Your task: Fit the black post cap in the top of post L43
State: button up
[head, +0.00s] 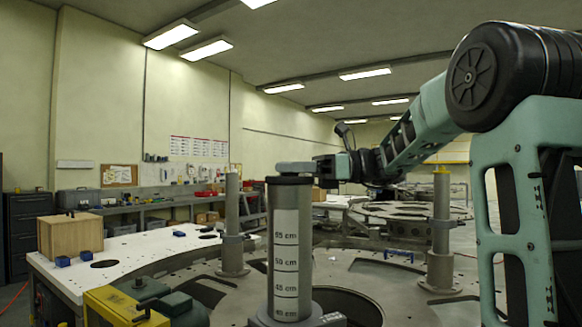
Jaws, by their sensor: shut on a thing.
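A grey metal post (286,240) with a white centimetre scale stands upright in the foreground. I cannot read its name for certain. The black post cap (290,181) shows as a dark band at the top of this post, directly under my gripper. I cannot tell whether it is seated in the post or only resting at its rim. My gripper (294,168) reaches in from the right, level, with its teal fingers over the post top. It is shut on the cap; the fingers hide the cap's upper side.
The round turret plate (350,272) has large holes and more posts, one grey (233,225) behind left and one with a yellow top (441,225) at right. A white table (130,262) at left bears a wooden box (70,235).

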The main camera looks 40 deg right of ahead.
jog(key=shift+f, duration=0.1)
jog(key=o, duration=0.8)
jog(key=p+v, duration=0.4)
jog(key=v, duration=0.7)
dwell(0.8)
